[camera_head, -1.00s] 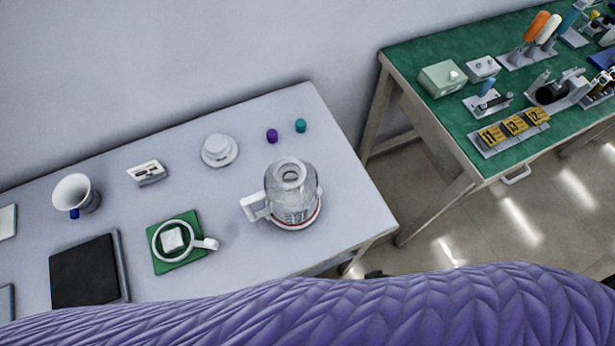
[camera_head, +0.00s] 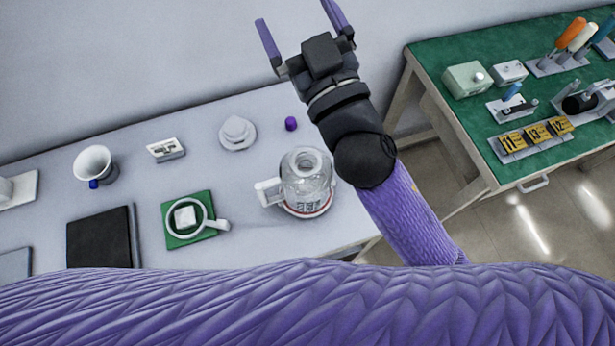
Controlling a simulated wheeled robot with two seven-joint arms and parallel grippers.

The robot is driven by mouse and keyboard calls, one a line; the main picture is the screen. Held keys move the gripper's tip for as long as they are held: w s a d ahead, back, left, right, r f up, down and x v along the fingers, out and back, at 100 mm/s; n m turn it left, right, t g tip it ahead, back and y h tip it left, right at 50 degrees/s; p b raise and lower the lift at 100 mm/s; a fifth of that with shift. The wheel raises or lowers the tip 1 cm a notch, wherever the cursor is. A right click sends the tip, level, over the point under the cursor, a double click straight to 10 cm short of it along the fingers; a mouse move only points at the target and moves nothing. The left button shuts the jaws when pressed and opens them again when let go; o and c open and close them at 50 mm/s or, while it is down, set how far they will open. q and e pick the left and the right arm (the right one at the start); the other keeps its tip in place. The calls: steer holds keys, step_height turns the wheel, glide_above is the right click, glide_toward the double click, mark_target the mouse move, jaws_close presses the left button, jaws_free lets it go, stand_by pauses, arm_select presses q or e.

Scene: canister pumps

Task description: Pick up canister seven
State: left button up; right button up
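I cannot pick out a canister marked seven in this view. Yellow blocks (camera_head: 537,133) with dark numbers, reading about 11, 13 and 12, sit in a grey holder on the green-topped table. A clear glass jug (camera_head: 306,178) with a white handle and a red ring at its base stands on the white table. My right gripper (camera_head: 302,31) is raised at the top of the view, its two purple fingers spread wide with nothing between them. Its arm passes in front of the white table's right end. My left gripper is not in view.
The white table (camera_head: 232,185) also holds a white cup (camera_head: 94,165), a white round lidded piece (camera_head: 238,132), a purple knob (camera_head: 291,123), a green mat (camera_head: 170,213) with a white ring and a black pad (camera_head: 97,238). The green table (camera_head: 440,55) carries tools and boxes.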

steer(key=s+a+r+n+g+y, duration=0.45)
steer(key=a+n+g+y, duration=0.4)
steer(key=n+y, duration=0.35)
steer(key=s+a+f+n+g, duration=0.4)
steer(key=s+a+n+g, duration=0.15)
steer(key=n+g, duration=0.5)
steer(key=h, duration=2.1)
glide_above(306, 166)
step_height(306, 166, down, 17)
steer(key=shift+g, duration=0.4)
step_height(306, 166, down, 10)
steer(key=shift+r+b, duration=0.15)
steer(key=shift+b, duration=0.65)
